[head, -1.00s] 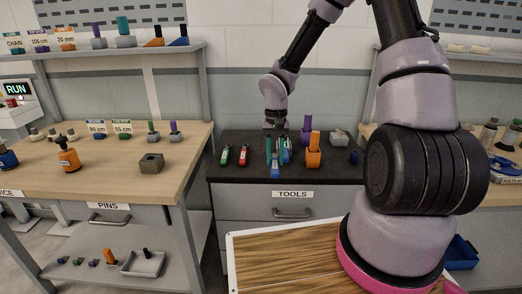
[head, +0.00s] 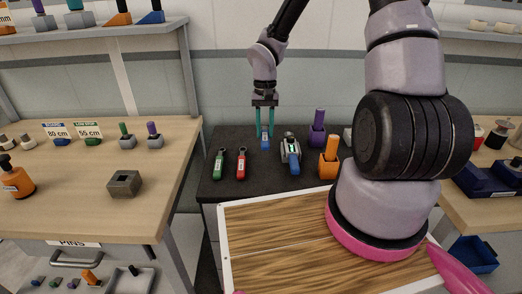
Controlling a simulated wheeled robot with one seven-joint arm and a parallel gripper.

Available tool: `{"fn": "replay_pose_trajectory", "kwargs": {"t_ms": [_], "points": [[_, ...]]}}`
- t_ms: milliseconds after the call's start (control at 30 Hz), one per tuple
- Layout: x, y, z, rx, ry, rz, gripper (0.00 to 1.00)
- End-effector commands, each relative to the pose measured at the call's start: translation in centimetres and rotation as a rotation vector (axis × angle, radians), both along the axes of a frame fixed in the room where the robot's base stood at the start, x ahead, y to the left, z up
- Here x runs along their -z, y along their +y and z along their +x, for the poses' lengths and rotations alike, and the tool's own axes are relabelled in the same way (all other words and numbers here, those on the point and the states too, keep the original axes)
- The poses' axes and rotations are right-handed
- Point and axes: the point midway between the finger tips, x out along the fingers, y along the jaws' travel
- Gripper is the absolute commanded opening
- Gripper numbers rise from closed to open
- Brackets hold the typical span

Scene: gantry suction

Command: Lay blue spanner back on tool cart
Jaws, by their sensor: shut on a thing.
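My gripper (head: 265,133) points straight down over the left half of the dark-topped tool cart (head: 262,184). Its two teal fingers are shut on the blue spanner (head: 265,141), a small blue piece with a pale upper part. The fingers and the palm hide part of it. The spanner is at or just above the cart top; I cannot tell whether it touches. A green-handled tool (head: 219,164) and a red-handled tool (head: 241,164) lie nearer and to the left. A grey tool with a blue end (head: 291,153) lies to the right.
A purple block (head: 317,134) and an orange block (head: 329,161) stand on the cart's right side. A framed wooden board (head: 275,234) lies in front of the cart. A wooden bench (head: 80,195) with labelled pins is at left. My arm covers the right.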

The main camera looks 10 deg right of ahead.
Motion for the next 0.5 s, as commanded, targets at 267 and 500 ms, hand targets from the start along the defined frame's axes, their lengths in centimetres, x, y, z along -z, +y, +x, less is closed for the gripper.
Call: {"fn": "replay_pose_trajectory", "kwargs": {"t_ms": [267,500], "points": [[0.4,-0.5,-0.1,-0.007,0.000,0.001,0.00],[4.5,-0.5,-0.2,-0.009,0.001,0.001,0.00]]}}
